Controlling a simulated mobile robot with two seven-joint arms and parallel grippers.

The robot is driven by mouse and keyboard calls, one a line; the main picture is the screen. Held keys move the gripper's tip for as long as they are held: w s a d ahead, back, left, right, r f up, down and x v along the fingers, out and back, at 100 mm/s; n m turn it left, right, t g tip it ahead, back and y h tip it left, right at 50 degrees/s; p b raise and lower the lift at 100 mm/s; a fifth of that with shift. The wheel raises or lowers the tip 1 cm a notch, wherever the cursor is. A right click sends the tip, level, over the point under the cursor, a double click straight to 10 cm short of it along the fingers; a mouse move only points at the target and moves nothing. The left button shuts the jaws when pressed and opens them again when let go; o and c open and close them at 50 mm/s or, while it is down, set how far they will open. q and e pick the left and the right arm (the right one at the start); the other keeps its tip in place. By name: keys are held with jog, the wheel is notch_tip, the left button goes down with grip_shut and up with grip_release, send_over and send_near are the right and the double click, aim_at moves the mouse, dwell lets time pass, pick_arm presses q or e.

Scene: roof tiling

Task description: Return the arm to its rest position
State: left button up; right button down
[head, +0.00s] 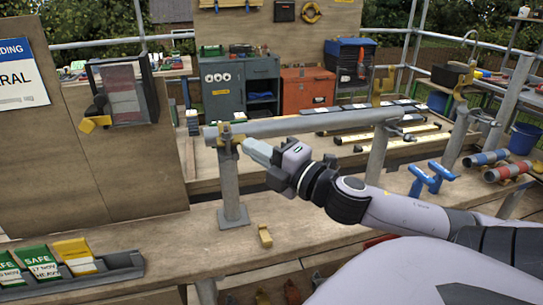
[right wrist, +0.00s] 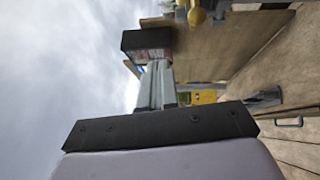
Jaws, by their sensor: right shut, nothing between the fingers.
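My right arm (head: 405,210) comes in from the right in the head view and reaches toward the middle over the workbench. Its gripper (head: 251,146) is shut and holds nothing. The fingertips point at a yellowish coupler (head: 227,138) where a grey horizontal tube (head: 300,124) meets an upright post (head: 230,185). The tips are close to the coupler; I cannot tell whether they touch it. In the right wrist view the closed fingers (right wrist: 155,84) point up the picture. My left gripper is not in view.
A small yellow piece (head: 265,235) lies on the bench by the post's foot. A tray with green and yellow tags (head: 110,264) is at the front left. A boxed holder (head: 125,92) hangs on the wooden panel at left.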

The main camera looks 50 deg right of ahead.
jog(key=shift+s+d, duration=0.1)
jog(key=shift+s, duration=1.7)
jog(key=s+f+m+g+h, duration=0.15)
jog(key=f+m, duration=0.25)
jog(key=f, duration=0.4)
jog(key=s+a+f+m+g, duration=0.1)
jog(key=f+m+g, duration=0.15)
jog(key=f, duration=0.55)
jog(key=s+f+m+g+h, duration=0.1)
jog(key=s+f+m+g, duration=0.1)
jog(key=f+m, duration=0.5)
jog(key=s+a+f+m+g+y, duration=0.1)
jog(key=s+a+f+y, duration=0.1)
jog(key=a+f, duration=0.5)
jog(key=s+a+f+m+g+y, duration=0.1)
jog(key=s+a+f+m+g, duration=0.1)
jog(key=a+f, duration=0.5)
jog(key=shift+s+a+y, duration=0.35)
jog(key=shift+s+a, duration=0.2)
jog(key=shift+a, duration=0.45)
jog(key=shift+s+d+f+m, duration=0.1)
jog(key=shift+m, duration=0.25)
